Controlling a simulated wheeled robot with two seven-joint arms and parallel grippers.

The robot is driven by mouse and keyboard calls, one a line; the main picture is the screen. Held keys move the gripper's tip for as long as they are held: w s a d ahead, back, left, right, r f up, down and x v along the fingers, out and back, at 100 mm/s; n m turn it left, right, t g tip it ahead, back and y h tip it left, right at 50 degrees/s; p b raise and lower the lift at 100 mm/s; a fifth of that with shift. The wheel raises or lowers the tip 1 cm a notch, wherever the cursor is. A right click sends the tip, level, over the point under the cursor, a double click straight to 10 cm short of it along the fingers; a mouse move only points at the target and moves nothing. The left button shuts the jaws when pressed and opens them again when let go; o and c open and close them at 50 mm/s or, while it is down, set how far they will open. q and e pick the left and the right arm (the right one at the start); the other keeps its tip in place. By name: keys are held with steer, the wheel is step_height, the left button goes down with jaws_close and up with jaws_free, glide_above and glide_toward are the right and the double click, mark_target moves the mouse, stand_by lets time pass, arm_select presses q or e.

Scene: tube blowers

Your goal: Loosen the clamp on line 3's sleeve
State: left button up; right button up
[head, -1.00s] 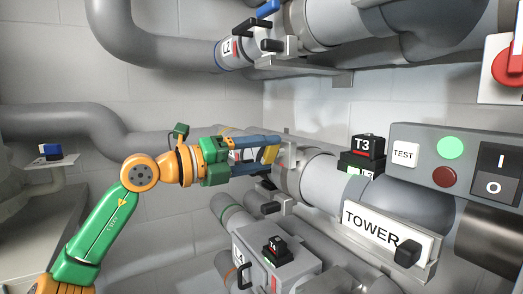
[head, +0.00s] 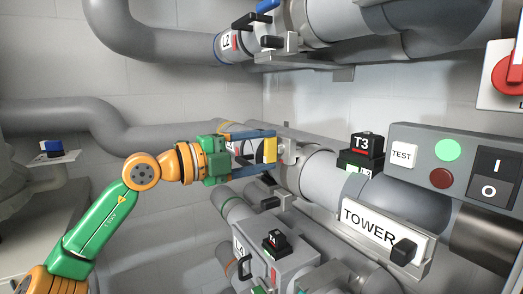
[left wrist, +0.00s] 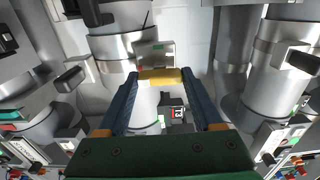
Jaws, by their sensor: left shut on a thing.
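Line 3's large grey pipe (head: 317,170) carries a black box marked T3 (head: 367,146). At the pipe's left end is a metal clamp band (head: 291,176) with a small grey block (head: 288,150). My left gripper (head: 270,149) reaches in from the left, its two blue fingers one above the other. In the left wrist view the gripper (left wrist: 160,76) is against a metal block with a green mark (left wrist: 155,55). My right gripper is out of view.
A TOWER sign (head: 380,229) with a black handle and a control panel (head: 455,170) with TEST, green and red buttons are at right. Line 2's pipe (head: 340,22) runs above; line 4's grey box (head: 270,262) sits below.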

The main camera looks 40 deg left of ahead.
arm_select(q)
steer(key=shift+r, duration=0.1)
steer(key=o, duration=1.4)
steer(key=shift+c, duration=0.2)
steer(key=b+v, duration=0.4)
steer(key=v, duration=0.3)
